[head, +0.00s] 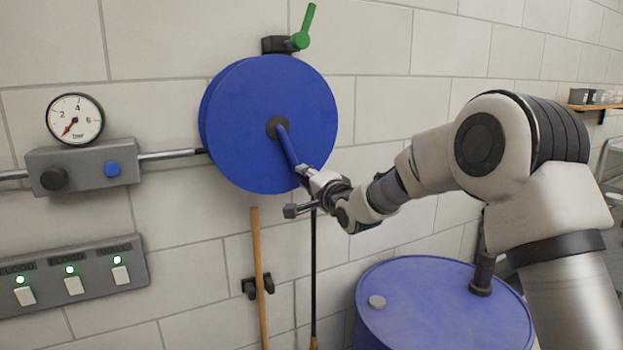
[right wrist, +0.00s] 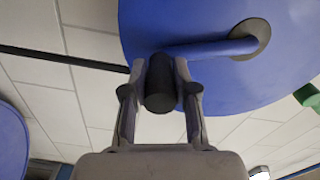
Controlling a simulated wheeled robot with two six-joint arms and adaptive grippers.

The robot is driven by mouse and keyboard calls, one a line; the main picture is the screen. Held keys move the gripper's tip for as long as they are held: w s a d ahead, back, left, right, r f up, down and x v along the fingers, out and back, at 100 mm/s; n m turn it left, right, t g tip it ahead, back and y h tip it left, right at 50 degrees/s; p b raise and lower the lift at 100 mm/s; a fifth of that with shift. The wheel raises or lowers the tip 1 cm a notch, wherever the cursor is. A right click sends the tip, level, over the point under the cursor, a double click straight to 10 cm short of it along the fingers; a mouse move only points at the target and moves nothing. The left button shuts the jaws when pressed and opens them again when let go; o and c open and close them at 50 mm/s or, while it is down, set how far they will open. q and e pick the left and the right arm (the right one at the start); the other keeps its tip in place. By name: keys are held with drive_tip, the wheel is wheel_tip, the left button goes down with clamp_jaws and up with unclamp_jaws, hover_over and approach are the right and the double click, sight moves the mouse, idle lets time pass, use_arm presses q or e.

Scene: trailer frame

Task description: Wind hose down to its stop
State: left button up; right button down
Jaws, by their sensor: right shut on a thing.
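A blue hose reel (head: 235,110) is mounted on the tiled wall, and its round face fills the top of the right wrist view (right wrist: 190,20). A blue crank arm (head: 286,145) runs from the dark hub down and right. My right gripper (head: 305,177) is shut on the crank's dark handle (right wrist: 160,85) near the reel's lower right edge. The dark hose (head: 313,270) hangs straight down below the reel, and its top is hidden behind my gripper. Its lower end reaches the bottom edge of the picture. My left gripper is not in view.
A green lever (head: 305,27) sits above the reel. A pressure gauge (head: 75,119) and grey valve block (head: 83,167) are to the left, above a lit switch panel (head: 72,277). A wooden pole (head: 259,285) hangs below. A blue drum (head: 440,310) stands lower right.

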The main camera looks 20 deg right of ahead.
drive_tip(key=shift+a+f, duration=0.15)
drive_tip(key=c, duration=0.9)
unclamp_jaws()
drive_tip(key=shift+w+a, duration=0.1)
drive_tip(key=s, duration=1.2)
drive_tip(key=shift+d, duration=0.45)
drive_tip(key=shift+w, duration=0.1)
